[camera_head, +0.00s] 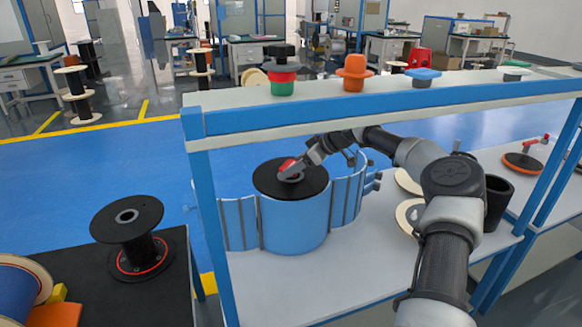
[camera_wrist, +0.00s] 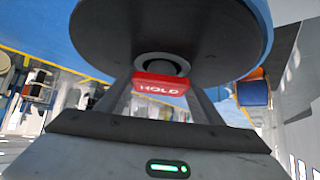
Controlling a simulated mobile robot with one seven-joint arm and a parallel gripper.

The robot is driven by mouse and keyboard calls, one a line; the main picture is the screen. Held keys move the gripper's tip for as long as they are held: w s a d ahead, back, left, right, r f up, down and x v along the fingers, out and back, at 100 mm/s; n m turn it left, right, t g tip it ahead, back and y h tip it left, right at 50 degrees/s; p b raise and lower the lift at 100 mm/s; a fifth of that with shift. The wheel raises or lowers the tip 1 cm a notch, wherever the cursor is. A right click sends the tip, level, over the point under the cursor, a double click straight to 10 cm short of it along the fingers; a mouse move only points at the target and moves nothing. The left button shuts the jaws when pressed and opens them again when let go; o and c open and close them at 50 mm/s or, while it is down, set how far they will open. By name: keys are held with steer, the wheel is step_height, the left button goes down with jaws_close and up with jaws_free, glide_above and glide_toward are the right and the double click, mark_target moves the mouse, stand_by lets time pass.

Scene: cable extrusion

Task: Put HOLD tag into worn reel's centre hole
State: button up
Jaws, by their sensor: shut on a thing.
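The red HOLD tag (camera_wrist: 160,84) is gripped between the two fingers of my gripper (camera_wrist: 158,100). In the head view the red tag (camera_head: 287,165) shows at the tip of my gripper (camera_head: 291,173), over the black top flange (camera_head: 268,188) of the blue-sided reel. In the wrist view this dark flange (camera_wrist: 105,35) has a grey-rimmed centre hole (camera_wrist: 160,66), and the tag overlaps its near edge. I cannot tell whether the tag touches the rim. My gripper hides the hole in the head view. No mark readable here shows whether this reel is worn.
Blue curved guards (camera_head: 238,224) stand around the reel. A shelf (camera_head: 400,97) with several coloured pieces runs above the bench (camera_head: 370,275). Another black reel (camera_head: 127,218) stands on a dark table at left. A black cup (camera_head: 496,204) stands at right.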

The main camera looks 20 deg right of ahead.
steer(key=shift+s+d, duration=0.1)
steer(key=shift+d, duration=0.25)
steer(key=shift+r, duration=0.1)
steer(key=shift+a+r, duration=0.15)
steer(key=shift+a, duration=0.25)
stand_by(0.6)
steer(key=shift+f+b, duration=0.35)
steer(key=shift+f, duration=0.6)
steer(key=shift+a+r, duration=0.1)
steer(key=shift+r, duration=0.35)
steer(key=shift+r+p, duration=0.1)
steer(key=shift+p, duration=0.2)
steer(key=shift+r, duration=0.2)
